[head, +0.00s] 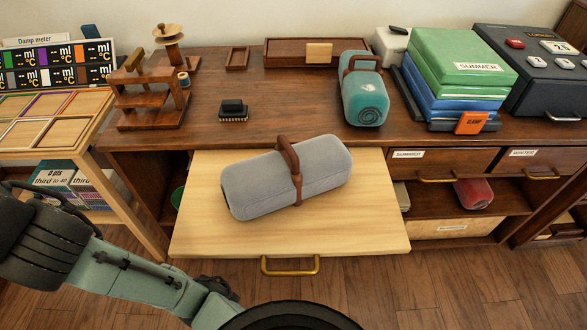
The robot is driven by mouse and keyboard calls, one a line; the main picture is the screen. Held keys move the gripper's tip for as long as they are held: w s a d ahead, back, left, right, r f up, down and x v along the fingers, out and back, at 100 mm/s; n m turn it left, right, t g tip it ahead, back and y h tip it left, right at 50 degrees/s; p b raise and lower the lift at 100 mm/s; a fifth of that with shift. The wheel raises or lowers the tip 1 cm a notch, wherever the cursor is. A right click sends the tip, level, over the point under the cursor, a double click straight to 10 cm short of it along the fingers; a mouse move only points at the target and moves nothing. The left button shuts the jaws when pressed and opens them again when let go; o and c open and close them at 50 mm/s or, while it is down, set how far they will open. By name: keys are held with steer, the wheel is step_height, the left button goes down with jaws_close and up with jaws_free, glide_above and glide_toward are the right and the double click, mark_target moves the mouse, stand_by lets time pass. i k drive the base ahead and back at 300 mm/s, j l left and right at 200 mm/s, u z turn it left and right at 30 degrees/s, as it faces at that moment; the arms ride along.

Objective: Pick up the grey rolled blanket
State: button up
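The grey rolled blanket (325,165) lies across a pale wooden pull-out board (370,228) in the middle of the head view. It is slightly tilted in the picture, its right end farther back. A brown strap with a raised handle (289,157) goes around its middle. My arm comes in from the lower left and stays apart from the blanket. My gripper's fingertips do not show.
A brass handle (290,267) sits on the board's front edge. Behind are a teal rolled blanket (361,97), a brush (233,110), a wooden stand (150,95) and green and blue boxes (455,65) on the desktop. A red roll (473,193) lies in the right shelf.

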mark_target(287, 175)
steer(key=k+j+z, duration=0.1)
steer(key=j+z, duration=0.3)
steer(key=k+j+z, duration=0.2)
steer(key=z, duration=0.15)
steer(key=k+j+z, duration=0.2)
steer(key=j+z, duration=0.2)
